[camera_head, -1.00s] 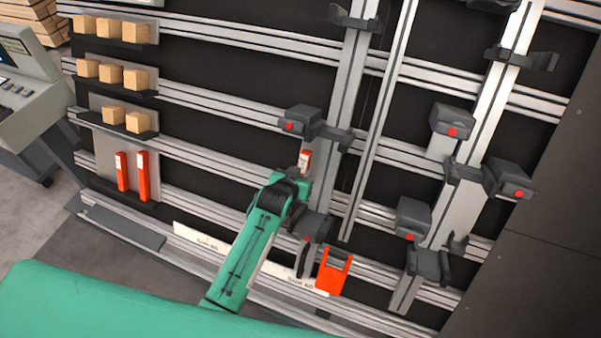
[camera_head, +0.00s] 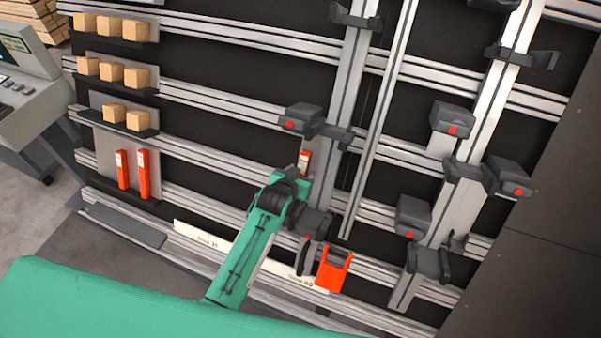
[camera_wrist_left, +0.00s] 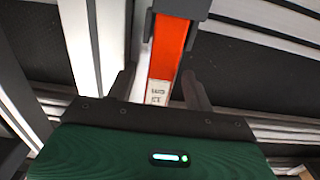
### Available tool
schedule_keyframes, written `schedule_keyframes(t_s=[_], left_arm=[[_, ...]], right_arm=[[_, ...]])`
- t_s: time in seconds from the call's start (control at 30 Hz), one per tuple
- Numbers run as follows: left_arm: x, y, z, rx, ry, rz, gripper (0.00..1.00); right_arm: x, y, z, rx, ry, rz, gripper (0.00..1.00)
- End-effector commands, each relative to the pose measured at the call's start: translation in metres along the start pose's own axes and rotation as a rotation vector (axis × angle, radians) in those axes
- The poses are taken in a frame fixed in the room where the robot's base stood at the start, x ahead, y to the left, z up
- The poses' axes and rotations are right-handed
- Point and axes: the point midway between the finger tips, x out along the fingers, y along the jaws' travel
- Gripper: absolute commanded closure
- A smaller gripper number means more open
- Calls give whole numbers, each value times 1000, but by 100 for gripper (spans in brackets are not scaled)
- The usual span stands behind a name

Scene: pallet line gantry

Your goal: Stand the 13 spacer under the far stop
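An orange spacer (camera_head: 305,160) with a white label stands against a grey upright, just below a dark stop block (camera_head: 303,118) with a red button. In the left wrist view the spacer (camera_wrist_left: 168,58) runs up to a dark grey part (camera_wrist_left: 182,8) at the top; whether they touch is unclear. My left gripper (camera_wrist_left: 159,78) has its fingers on either side of the spacer's labelled lower end, with visible gaps. In the head view my wrist hides the fingers and the spacer's foot. Two more orange spacers (camera_head: 122,170) stand in the left rack. My right gripper is not in view.
Another dark block (camera_head: 312,223) sits close beside my left wrist, with an orange-red bracket (camera_head: 333,268) below it. Wooden cubes (camera_head: 112,72) rest on shelves at left. More stop blocks (camera_head: 413,217) stand on the right upright. Horizontal rails cross the frame.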

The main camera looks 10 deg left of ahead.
Motion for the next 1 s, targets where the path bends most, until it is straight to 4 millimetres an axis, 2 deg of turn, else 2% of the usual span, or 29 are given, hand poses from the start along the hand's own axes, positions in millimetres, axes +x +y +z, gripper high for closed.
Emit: schedule_keyframes(t_s=[0.17, 0.33, 0.8, 1.0], left_arm=[[-1, 0, 5, 1, -9, 0, 48], [-14, 0, 5, 0, -7, 0, 48], [-100, 0, 2, 0, -1, 0, 48], [-127, 0, 1, 1, 0, 0, 48]], right_arm=[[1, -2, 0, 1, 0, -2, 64], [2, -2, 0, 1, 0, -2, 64], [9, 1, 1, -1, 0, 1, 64], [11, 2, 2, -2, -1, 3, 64]])
